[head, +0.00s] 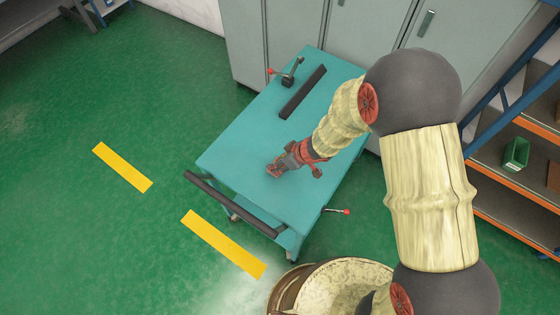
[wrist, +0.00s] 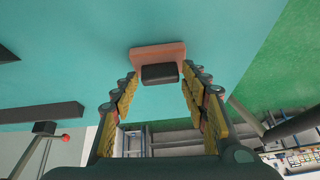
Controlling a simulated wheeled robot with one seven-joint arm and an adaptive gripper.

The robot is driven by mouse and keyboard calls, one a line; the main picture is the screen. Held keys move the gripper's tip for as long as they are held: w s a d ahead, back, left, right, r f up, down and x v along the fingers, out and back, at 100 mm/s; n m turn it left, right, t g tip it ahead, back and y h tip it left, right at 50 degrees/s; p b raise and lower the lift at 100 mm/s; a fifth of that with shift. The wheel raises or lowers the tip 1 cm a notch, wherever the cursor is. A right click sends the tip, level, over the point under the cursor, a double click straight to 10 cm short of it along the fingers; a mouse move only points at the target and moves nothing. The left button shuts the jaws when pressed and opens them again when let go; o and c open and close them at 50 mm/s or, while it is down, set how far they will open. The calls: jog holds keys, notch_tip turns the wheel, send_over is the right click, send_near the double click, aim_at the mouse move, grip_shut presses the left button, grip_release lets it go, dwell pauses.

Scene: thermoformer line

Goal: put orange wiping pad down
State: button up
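The orange wiping pad (wrist: 158,53), a flat salmon-orange slab with a black block-shaped grip (wrist: 160,73), shows against the teal tabletop in the wrist view. My gripper (wrist: 159,74) has one yellow-lined finger on each side of the black grip, its tips very close to the grip's sides. I cannot tell whether the fingers press on it or stand slightly apart. In the head view my gripper (head: 275,169) is low over the near-middle part of the teal table (head: 232,150). The pad is not clear there. Whether it touches the tabletop cannot be told.
A long black bar (head: 303,92) and a small clamp with a red knob (head: 290,72) are at the table's far end. A dark handle rail (head: 235,205) runs along its near edge. Grey cabinets (head: 300,25) stand behind; shelving (head: 510,185) is right. The table's left part is bare.

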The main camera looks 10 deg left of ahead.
jog(key=shift+o, duration=1.1)
jog(key=shift+r, duration=0.2)
jog(key=p+v, duration=0.5)
jog(key=v, duration=0.7)
